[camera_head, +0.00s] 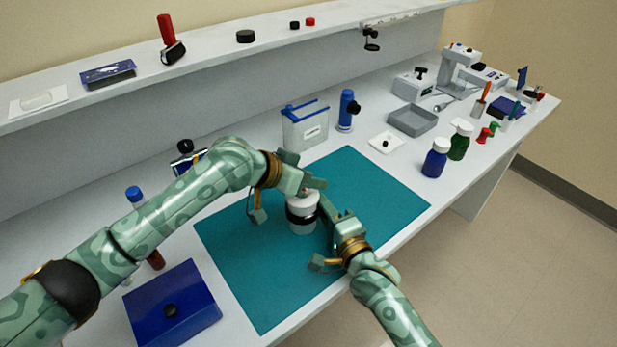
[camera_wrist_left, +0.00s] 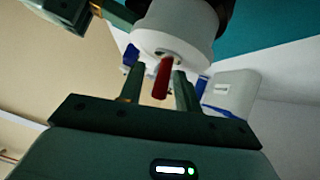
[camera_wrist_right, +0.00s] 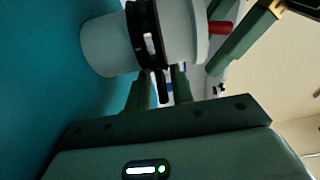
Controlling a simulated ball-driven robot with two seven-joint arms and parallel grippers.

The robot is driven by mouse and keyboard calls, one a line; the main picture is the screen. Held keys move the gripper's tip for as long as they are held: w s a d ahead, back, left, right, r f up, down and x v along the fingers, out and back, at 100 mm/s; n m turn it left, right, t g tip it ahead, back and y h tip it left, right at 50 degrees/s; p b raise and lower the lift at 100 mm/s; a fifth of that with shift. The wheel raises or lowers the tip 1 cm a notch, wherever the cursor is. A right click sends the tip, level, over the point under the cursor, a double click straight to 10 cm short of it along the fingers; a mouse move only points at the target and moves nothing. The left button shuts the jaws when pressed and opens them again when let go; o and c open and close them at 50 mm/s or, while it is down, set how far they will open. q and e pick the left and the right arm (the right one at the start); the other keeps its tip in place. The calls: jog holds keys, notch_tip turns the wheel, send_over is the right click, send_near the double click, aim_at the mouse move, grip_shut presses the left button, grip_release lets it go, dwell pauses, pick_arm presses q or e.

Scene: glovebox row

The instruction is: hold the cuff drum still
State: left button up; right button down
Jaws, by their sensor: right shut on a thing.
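The cuff drum (camera_head: 302,228), white with a black band, stands upright on the teal mat (camera_head: 240,275). In the left wrist view its white top part (camera_wrist_left: 178,28) carries a short red peg (camera_wrist_left: 162,80). My left gripper (camera_head: 308,192) is at the drum's upper part, its fingers apart on either side of the peg. In the right wrist view the drum (camera_wrist_right: 104,45) lies sideways in the picture, with a black tab (camera_wrist_right: 161,88) on its band. My right gripper (camera_wrist_right: 161,88) is shut on this tab, at the drum's right side in the head view. The fingers partly hide the drum.
Blue (camera_head: 435,160) and green (camera_head: 460,142) bottles stand right. The mat's right part is clear.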

pick_arm(q)
jog(key=v, duration=1.2)
pick_arm(e)
jog(key=shift+f, duration=0.1)
jog(key=c, duration=1.1)
grip_release()
